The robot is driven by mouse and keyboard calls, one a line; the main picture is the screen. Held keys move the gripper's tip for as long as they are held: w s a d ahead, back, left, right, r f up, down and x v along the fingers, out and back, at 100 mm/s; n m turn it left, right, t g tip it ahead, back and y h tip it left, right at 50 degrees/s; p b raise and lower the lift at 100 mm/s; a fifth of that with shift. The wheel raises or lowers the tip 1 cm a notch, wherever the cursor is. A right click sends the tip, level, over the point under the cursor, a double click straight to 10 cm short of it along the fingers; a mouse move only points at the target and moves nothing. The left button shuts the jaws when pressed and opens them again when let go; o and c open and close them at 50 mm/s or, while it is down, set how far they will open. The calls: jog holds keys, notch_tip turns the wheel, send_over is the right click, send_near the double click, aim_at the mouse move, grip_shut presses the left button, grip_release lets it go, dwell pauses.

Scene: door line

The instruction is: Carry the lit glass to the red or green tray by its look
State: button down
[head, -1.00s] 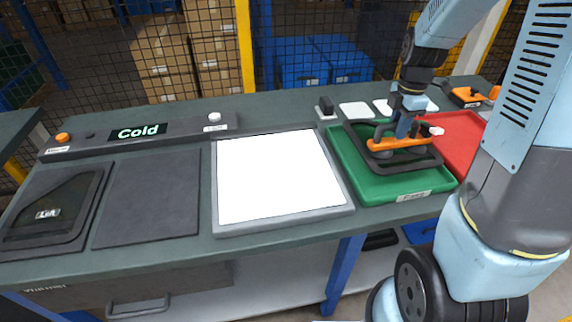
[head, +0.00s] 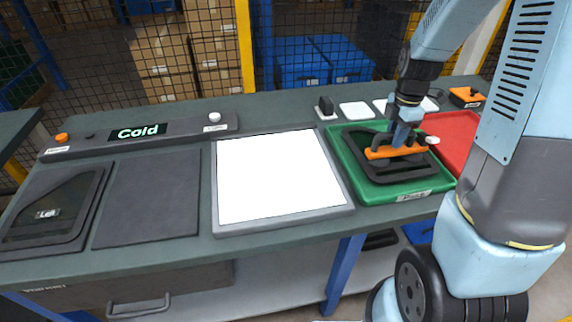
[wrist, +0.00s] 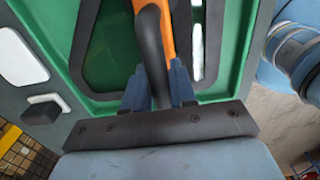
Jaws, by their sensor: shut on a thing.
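A black-bordered glass pane (head: 392,179) lies level within the outline of the green tray (head: 345,165); I cannot tell whether it rests on the tray floor. An orange-handled suction lifter (head: 385,152) sits on top of the pane. My gripper (wrist: 158,88) is shut on the lifter's handle (wrist: 153,22), with the dark grip between its fingers. In the wrist view the pane's black border (wrist: 90,45) shows inside the tray's green rim. The red tray (head: 455,138) is just right of the green one, partly behind my arm.
The white light panel (head: 280,175) is bright and bare. Left of it are an empty dark mat (head: 148,195) and another black-bordered pane (head: 62,200). A display (head: 138,132) reads "Cold". White pads (head: 356,109) and a small black block (head: 326,106) stand behind the green tray.

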jog(key=shift+f, duration=0.35)
dwell(0.4)
jog(key=c, duration=0.8)
grip_release()
jog(key=shift+c, duration=0.2)
notch_tip(320, 180, up, 14)
jog(key=s+a+r+m+t, duration=0.2)
jog(key=s+r+m, duration=0.2)
jog(key=s+m, duration=0.5)
jog(key=s+a+r+m+t, duration=0.2)
jog(key=s+r+m, duration=0.3)
jog(key=s+m, duration=0.5)
jog(key=shift+s+m+t, duration=0.25)
jog(key=shift+m+t, duration=0.55)
jog(key=shift+m, duration=0.1)
